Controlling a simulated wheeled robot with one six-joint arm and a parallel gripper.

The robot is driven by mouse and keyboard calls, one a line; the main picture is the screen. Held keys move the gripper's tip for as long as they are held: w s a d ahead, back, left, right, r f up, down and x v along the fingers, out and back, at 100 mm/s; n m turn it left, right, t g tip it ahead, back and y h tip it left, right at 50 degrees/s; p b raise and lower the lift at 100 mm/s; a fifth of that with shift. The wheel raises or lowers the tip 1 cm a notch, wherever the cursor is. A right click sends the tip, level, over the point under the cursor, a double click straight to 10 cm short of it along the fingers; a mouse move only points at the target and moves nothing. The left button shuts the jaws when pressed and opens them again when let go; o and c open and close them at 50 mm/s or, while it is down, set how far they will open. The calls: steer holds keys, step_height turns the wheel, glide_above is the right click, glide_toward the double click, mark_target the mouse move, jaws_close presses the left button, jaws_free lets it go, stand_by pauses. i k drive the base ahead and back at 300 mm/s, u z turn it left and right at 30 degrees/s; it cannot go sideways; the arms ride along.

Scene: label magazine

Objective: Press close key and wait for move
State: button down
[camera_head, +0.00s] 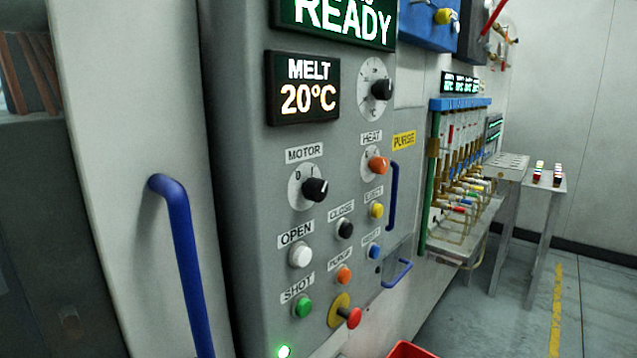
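The close key is a black round button (345,229) under a "CLOSE" label on the grey control panel (240,180). It sits right of the white open button (300,255) and left of the yellow eject button (377,210). Nothing touches or covers it. The display (343,22) at the panel's top reads "READY". The melt display (304,88) reads 20°C. My gripper is not in this view.
Other controls are close by: the black motor knob (315,189), orange heat knob (378,164), orange purge button (344,275), green shot button (303,307) and red mushroom button (350,317). A blue handle (183,260) sticks out at left.

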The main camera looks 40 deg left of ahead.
mark_target(345, 230)
steer(key=k, duration=0.4)
steer(key=u, duration=1.05)
steer(key=i, duration=0.4)
steer(key=u, duration=0.3)
